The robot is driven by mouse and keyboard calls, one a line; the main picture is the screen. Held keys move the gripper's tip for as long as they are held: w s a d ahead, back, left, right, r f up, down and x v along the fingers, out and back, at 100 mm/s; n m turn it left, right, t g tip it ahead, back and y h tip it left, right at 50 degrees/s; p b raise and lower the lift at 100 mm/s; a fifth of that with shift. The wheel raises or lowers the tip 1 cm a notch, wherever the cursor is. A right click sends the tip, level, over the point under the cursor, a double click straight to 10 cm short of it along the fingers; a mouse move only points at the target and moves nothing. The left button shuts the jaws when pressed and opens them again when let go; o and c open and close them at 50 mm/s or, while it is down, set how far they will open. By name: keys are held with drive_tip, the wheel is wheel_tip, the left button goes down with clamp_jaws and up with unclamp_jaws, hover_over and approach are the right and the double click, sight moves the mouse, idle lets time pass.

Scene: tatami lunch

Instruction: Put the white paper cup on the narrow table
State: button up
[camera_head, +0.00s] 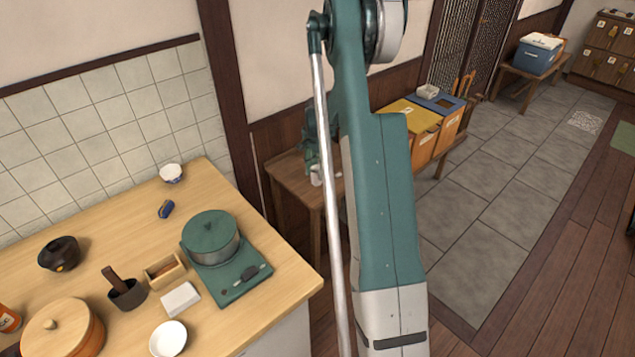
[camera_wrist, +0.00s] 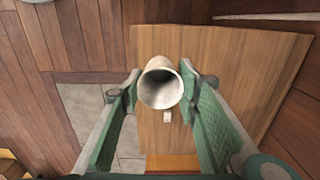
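A whitish cup (camera_wrist: 161,91) shows between my fingertips in the wrist view, its round opening towards the camera and a small pale tab below its rim. My gripper (camera_wrist: 160,80) has one green finger on each side, the tips close against the cup's walls. In the head view my gripper (camera_head: 314,150) is over the narrow wooden table (camera_head: 283,172), and a small part of the cup (camera_head: 316,176) shows below it. The table top (camera_wrist: 245,75) fills much of the wrist view. Whether the cup's base touches the table is hidden.
A wooden counter (camera_head: 120,225) on the left bears a green pot (camera_head: 210,235), white bowls, a box and other kitchenware. Yellow and blue bins (camera_head: 420,118) stand to the right of the narrow table. The wall is directly behind it. Tiled floor (camera_head: 490,220) lies open to the right.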

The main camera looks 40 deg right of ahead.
sight(317, 183)
drive_tip(key=shift+f, duration=1.7)
drive_tip(key=shift+f+b, duration=0.55)
drive_tip(key=shift+f, duration=1.3)
drive_tip(key=shift+f, duration=0.1)
drive_tip(key=shift+o, duration=1)
drive_tip(key=shift+f, duration=0.1)
drive_tip(key=o, duration=0.4)
drive_tip(key=shift+r, duration=0.2)
wheel_tip(317, 183, up, 12)
drive_tip(key=shift+r+p, duration=0.1)
drive_tip(key=shift+p, duration=0.85)
